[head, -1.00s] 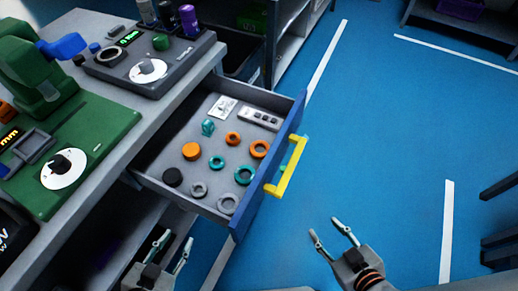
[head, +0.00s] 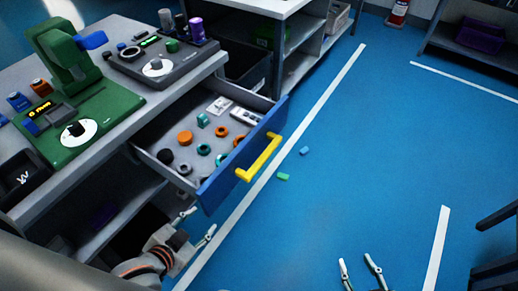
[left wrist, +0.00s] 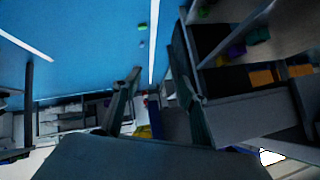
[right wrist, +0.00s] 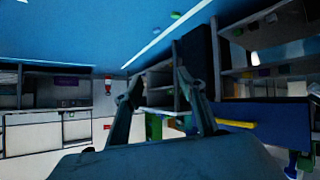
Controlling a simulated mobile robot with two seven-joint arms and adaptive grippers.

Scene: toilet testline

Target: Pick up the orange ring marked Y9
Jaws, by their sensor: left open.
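The open drawer (head: 150,156) holds small parts in the head view. Two orange rings lie in it: one nearer the back (head: 222,131) and one by the front panel (head: 239,140), partly hidden by it. A solid-looking orange round piece (head: 185,138) lies to their left. No Y9 mark is readable. My left gripper (head: 200,221) is open and empty, in front of the drawer's near corner and apart from the rings. My right gripper (head: 356,260) is open and empty over the floor, at the bottom of the head view and well away from the drawer.
The drawer's blue front has a yellow handle (head: 259,158). Teal and dark rings and a grey plate share the drawer. The bench (head: 190,93) above carries a green device (head: 90,125). A green block (head: 283,177) and a blue block (head: 304,151) lie on the open blue floor.

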